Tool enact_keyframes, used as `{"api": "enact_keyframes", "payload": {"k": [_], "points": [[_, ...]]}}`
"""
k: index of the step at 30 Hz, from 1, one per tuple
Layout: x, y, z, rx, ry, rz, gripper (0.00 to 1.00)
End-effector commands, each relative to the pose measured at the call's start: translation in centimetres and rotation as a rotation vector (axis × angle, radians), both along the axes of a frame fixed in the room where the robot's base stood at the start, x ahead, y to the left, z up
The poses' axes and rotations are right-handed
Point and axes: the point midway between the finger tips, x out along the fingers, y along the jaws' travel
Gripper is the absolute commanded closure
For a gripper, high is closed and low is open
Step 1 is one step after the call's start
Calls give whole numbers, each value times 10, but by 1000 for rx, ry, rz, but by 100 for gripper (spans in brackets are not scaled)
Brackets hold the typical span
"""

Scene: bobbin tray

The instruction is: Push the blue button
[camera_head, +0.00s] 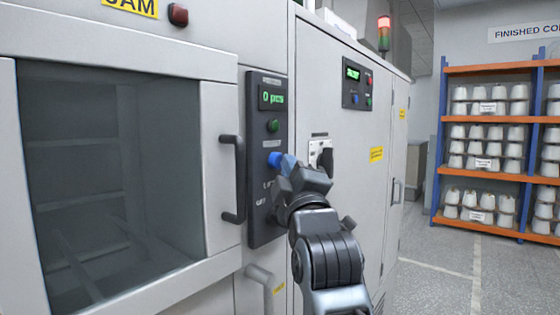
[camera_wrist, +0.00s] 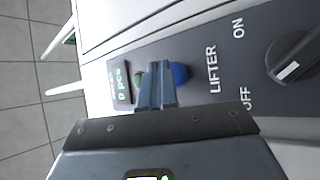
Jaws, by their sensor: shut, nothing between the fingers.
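The blue button (camera_head: 274,159) is on the dark control panel (camera_head: 264,222), below a green button (camera_head: 272,125). My gripper (camera_head: 287,164) is shut and empty, its fingertips right at the blue button in the head view. In the wrist view the shut fingers (camera_wrist: 156,86) cover part of the blue button (camera_wrist: 181,74), which shows on their right. The green button (camera_wrist: 138,82) is partly hidden on their left. I cannot tell whether the fingertips touch the blue button.
The panel also has a "0 pcs" display (camera_head: 271,97) and a lifter ON/OFF knob (camera_wrist: 294,58). A door handle (camera_head: 236,178) stands out left of the panel. A cabinet with a switch (camera_head: 320,152) is on the right. Racks of bobbins (camera_head: 490,147) stand farther back.

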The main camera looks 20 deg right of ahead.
Motion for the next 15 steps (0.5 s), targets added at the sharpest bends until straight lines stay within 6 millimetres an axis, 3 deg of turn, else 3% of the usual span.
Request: {"api": "enact_keyframes", "payload": {"k": [15], "points": [[-10, -7, 0, 0, 0, -1, 100]]}}
